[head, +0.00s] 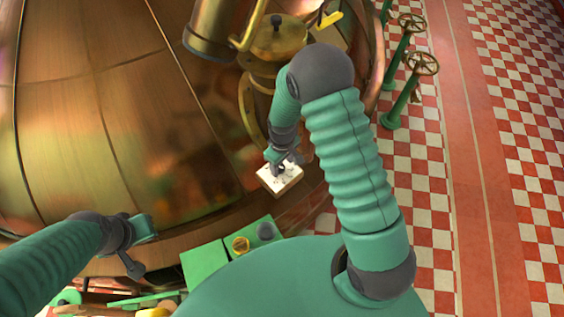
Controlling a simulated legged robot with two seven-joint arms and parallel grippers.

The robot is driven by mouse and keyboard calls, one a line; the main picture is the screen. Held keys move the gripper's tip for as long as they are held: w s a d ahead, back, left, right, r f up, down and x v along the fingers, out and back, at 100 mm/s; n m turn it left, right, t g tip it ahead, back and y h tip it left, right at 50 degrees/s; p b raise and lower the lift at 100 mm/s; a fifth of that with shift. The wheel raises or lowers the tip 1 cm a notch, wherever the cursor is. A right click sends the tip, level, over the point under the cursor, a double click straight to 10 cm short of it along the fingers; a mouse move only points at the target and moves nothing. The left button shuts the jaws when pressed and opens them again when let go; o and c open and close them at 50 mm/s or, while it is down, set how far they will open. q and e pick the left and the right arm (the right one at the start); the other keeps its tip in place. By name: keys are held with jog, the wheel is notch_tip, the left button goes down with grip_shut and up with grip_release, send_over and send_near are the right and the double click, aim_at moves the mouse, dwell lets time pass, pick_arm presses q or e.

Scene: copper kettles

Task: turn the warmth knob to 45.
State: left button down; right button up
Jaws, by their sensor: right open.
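A small white plate (279,179) with dark marks sits low on the side of the copper kettle (170,120). My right gripper (283,166) is over this plate, open, with its fingers pointing down at it. The gripper covers the plate's middle, so I cannot make out the warmth knob or its setting. I cannot tell whether the fingers touch anything. My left gripper (138,250) is at the lower left, in front of the kettle and apart from the plate. Its finger gap is not clear.
A brass pipe (215,30) and valve stand above the plate. Green posts with handwheels (421,64) stand on the right. The checkered floor (520,130) beyond is clear.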

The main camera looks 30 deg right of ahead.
jog(key=shift+a+r, duration=0.1)
jog(key=shift+a, duration=0.2)
jog(key=shift+c, duration=1.3)
jog(key=shift+a, duration=0.45)
jog(key=c, duration=0.5)
jog(key=shift+a, duration=0.1)
jog(key=shift+c, duration=1)
grip_shut()
jog(key=shift+d, duration=0.4)
jog(key=shift+a+m, duration=0.2)
jog(key=shift+m, duration=0.1)
jog(key=shift+d+m+b, duration=0.15)
jog(key=shift+m+b, duration=0.2)
jog(key=shift+m, duration=0.85)
jog(key=m, duration=0.8)
jog(key=shift+m, duration=0.4)
pick_arm(q)
jog(key=shift+a+f, duration=0.15)
jog(key=shift+a, duration=0.4)
pick_arm(e)
jog(key=shift+m, duration=2)
